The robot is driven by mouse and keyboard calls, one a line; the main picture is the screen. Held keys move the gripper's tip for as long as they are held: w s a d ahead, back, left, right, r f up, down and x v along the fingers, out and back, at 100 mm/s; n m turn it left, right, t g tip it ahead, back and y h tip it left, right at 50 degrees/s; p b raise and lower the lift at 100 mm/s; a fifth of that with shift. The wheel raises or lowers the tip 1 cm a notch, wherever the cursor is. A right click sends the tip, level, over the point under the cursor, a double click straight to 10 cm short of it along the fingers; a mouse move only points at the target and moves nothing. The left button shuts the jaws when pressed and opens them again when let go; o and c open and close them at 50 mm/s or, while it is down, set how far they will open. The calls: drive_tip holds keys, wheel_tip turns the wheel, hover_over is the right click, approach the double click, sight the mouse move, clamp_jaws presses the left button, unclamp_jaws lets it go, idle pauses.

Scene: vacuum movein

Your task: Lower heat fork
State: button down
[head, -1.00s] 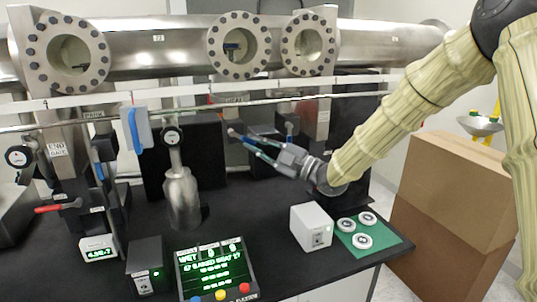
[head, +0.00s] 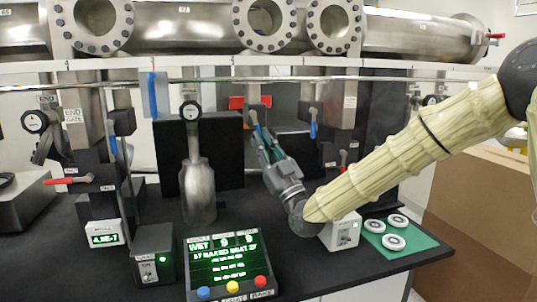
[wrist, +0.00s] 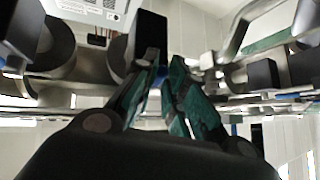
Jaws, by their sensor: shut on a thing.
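My gripper (head: 262,133) reaches up at the rail over the middle of the bench, its green-sided fingers closed at a grey upright part under a red piece (head: 250,102). This upright part looks like the heat fork (head: 253,117), but its label is not readable now. In the wrist view, my fingers (wrist: 163,85) come together on a small blue grip (wrist: 160,74) below a black block (wrist: 150,40). The fingertips hide most of the grip. Whether the fork is raised or lowered is hard to tell.
Similar uprights with blue handles hang left (head: 152,95) and right (head: 313,125). A steel bottle (head: 198,190) stands left of my arm. A lit control box (head: 228,265), a white box (head: 342,232) and a green mat (head: 412,248) with white discs lie in front. The chamber pipe spans above.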

drive_tip(key=shift+s+a+f+m+t+h+b, duration=0.1)
drive_tip(key=shift+a+m+t+h+b, duration=0.4)
drive_tip(key=shift+m+h, duration=0.75)
drive_tip(key=shift+s+a+r+m+t+h+b, duration=0.1)
drive_tip(key=shift+a+m+t+h+b, duration=0.3)
drive_tip(key=shift+m+t+h, duration=0.85)
drive_tip(key=shift+s+a+f+m+t+h+b, duration=0.1)
drive_tip(key=shift+a+m+t+h+b, duration=0.2)
drive_tip(key=shift+m+h+b, duration=0.95)
drive_tip(key=shift+m+y+p, duration=0.45)
drive_tip(key=shift+p, duration=0.1)
drive_tip(key=c, duration=1.7)
unclamp_jaws()
drive_tip(key=shift+o, duration=1.2)
drive_tip(key=shift+a, duration=0.25)
drive_tip(key=v, duration=0.7)
drive_tip(key=shift+d+f, duration=0.15)
drive_tip(key=shift+d, duration=0.1)
drive_tip(key=shift+s, duration=0.1)
